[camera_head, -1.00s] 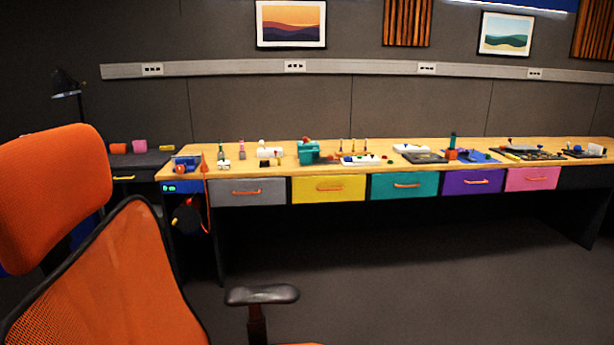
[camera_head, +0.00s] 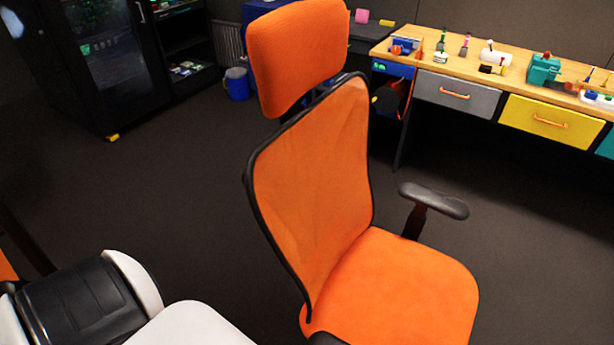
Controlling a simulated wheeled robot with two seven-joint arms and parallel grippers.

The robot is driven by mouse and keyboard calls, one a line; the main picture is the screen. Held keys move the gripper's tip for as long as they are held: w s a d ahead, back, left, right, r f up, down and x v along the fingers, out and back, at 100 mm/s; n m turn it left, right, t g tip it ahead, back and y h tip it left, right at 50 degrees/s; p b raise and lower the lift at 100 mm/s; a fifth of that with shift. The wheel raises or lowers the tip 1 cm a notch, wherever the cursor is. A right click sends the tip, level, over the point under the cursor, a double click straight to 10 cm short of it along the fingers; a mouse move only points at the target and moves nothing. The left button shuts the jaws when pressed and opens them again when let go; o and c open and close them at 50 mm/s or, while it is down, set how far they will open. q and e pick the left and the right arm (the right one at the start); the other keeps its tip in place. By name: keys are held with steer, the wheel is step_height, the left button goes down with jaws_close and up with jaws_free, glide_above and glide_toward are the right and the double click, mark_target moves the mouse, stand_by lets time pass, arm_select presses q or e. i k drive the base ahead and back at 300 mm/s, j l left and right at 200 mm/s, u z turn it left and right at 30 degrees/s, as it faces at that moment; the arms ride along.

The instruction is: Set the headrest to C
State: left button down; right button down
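The orange headrest (camera_head: 297,52) sits at the top of an orange office chair, above its mesh backrest (camera_head: 312,190). A dark gap and a dark support show between headrest and backrest. No letter marks are readable on the headrest or its support. The chair's orange seat (camera_head: 400,292) faces right. A white and black part of my own body shows at the lower left. Neither of my grippers is in view.
A black armrest (camera_head: 434,201) sticks out on the chair's right side. A wooden workbench (camera_head: 460,70) with coloured drawers stands at the back right. A dark glass-door cabinet (camera_head: 110,50) and a blue bin (camera_head: 237,84) stand at the back left. The floor left of the chair is clear.

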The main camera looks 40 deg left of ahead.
mark_target(294, 48)
steer(key=u, duration=1.3)
